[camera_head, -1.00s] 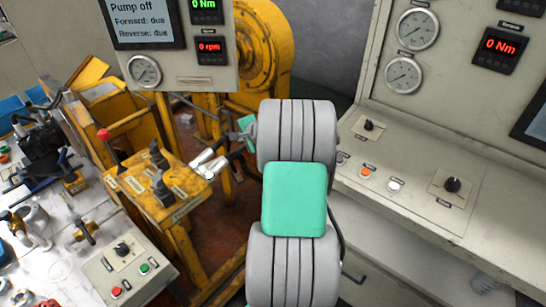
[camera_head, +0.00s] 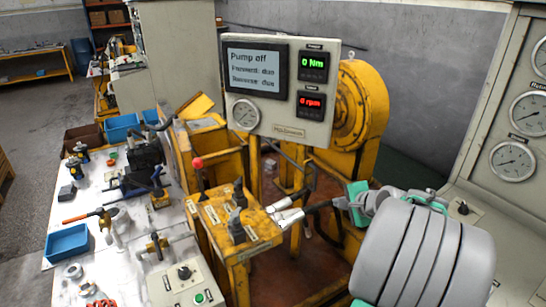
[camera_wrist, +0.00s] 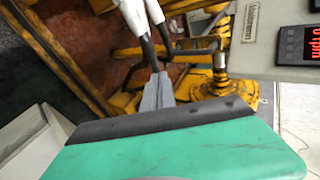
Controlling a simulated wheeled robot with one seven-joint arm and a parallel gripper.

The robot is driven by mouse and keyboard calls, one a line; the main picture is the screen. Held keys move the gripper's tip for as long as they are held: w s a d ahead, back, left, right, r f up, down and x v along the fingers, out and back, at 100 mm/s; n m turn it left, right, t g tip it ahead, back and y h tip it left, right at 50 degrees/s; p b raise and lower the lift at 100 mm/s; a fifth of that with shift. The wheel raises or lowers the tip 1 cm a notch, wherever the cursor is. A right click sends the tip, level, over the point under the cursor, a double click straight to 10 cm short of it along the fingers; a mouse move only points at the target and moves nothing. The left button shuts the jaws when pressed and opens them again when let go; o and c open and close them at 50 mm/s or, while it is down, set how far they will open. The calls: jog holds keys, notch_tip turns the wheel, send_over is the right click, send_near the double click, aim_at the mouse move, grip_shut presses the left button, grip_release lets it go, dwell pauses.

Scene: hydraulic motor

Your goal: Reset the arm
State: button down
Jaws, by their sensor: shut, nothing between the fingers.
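My arm (camera_head: 420,250) reaches in from the lower right of the head view. My gripper (camera_head: 277,211) has white fingertips on dark fingers and points left; it is shut and empty. In the head view its tips overlap the right edge of the yellow control box (camera_head: 222,232) with levers; I cannot tell whether they touch it. The wrist view shows the gripper (camera_wrist: 140,12) at the top, beyond my green and black wrist cover. The display screen (camera_head: 255,69) reads "Pump off", above lines for forward and reverse. Readouts show 0 Nm (camera_head: 313,66) and 0 rpm (camera_head: 311,105).
A white workbench (camera_head: 90,255) with tools and a blue tray (camera_head: 67,243) is at the left. A button panel (camera_head: 185,280) is at the bottom. A yellow motor housing (camera_head: 360,105) stands behind the display. A gauge cabinet (camera_head: 510,100) is at the right. Open floor shows far left.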

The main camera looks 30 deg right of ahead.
jog(key=s+a+f+n+g+y, duration=0.1)
jog(key=s+a+f+n+g, duration=0.1)
jog(key=s+f+n+g, duration=0.3)
jog(key=s+a+f+n+g, duration=0.1)
jog(key=s+a+f, duration=0.2)
jog(key=s, duration=0.4)
jog(key=s+a+f+n+g+y, duration=0.1)
jog(key=s+a+f+n+g, duration=0.1)
jog(key=s+f+n, duration=0.3)
jog(key=w+a+r+n, duration=0.2)
jog(key=a+r+n, duration=0.2)
jog(key=a, duration=0.9)
jog(key=w+a+r+n, duration=0.2)
jog(key=a+r+n, duration=0.2)
jog(key=a+r, duration=0.3)
jog(key=a, duration=0.5)
jog(key=shift+a+r+t+h, duration=0.2)
jog(key=shift+a+t+h, duration=0.2)
